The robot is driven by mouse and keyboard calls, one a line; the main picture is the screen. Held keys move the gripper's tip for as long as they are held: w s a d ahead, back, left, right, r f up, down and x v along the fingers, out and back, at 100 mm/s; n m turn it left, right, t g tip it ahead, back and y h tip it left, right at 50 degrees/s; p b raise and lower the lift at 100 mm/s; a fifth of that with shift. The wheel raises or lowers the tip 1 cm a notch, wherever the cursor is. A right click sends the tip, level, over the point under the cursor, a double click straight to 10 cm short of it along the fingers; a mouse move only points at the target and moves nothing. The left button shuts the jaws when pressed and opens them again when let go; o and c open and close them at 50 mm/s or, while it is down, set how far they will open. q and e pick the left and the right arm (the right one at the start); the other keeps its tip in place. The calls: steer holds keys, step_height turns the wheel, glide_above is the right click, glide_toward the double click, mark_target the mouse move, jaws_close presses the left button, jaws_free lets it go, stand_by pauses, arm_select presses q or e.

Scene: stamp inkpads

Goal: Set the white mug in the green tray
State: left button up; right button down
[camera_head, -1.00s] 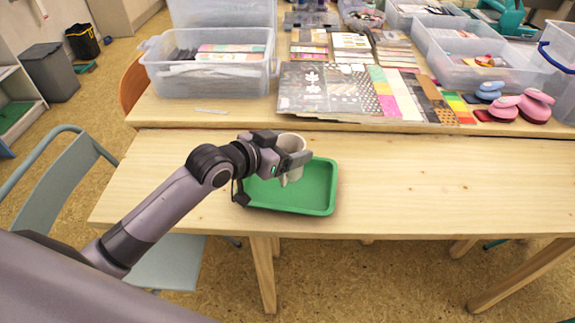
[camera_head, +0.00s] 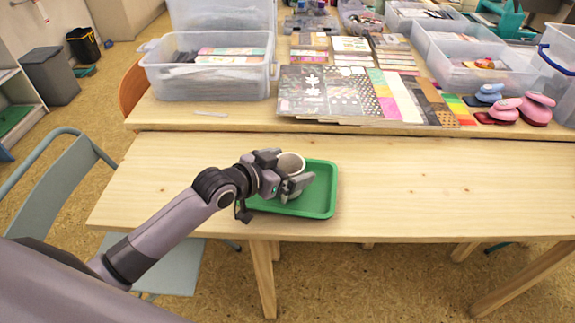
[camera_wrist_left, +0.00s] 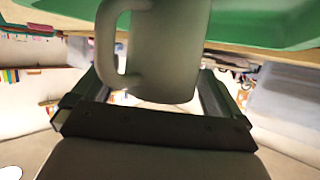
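The white mug (camera_head: 291,163) stands upright in the green tray (camera_head: 320,205), toward its left back part. My left gripper (camera_head: 284,172) is around the mug from the left, one finger behind it and one in front, and looks open. In the left wrist view the mug (camera_wrist_left: 168,55) is between the fingers of my left gripper (camera_wrist_left: 152,85), with a gap beside the handle. The green tray (camera_wrist_left: 265,22) is at that view's top. The mug's base is hidden by the front finger in the head view. My right gripper is not in view.
The wooden table (camera_head: 430,190) is clear to the right of the tray. Behind it are patterned papers (camera_head: 340,92), clear plastic bins (camera_head: 208,78) and pink and blue punches (camera_head: 520,108). A chair (camera_head: 60,185) stands at the left.

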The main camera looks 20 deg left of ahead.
arm_select(q)
steer(key=shift+r, duration=0.2)
steer(key=p+v, duration=0.1)
steer(key=v, duration=1.1)
steer(key=s+a+f+n+g+y, duration=0.1)
steer(key=s+f+n+g+y, duration=0.25)
steer(key=s, duration=0.65)
steer(key=s+a+f+g+y, duration=0.1)
steer(key=s+f+g+y, duration=0.35)
steer(key=s, duration=0.65)
steer(key=w+d+f+t+h+p, duration=0.3)
steer(key=w+f+t+p, duration=0.2)
steer(key=w+f+t, duration=0.1)
steer(key=shift+w+t+h, duration=0.25)
steer(key=shift+t+h, duration=0.05)
steer(key=shift+h, duration=0.1)
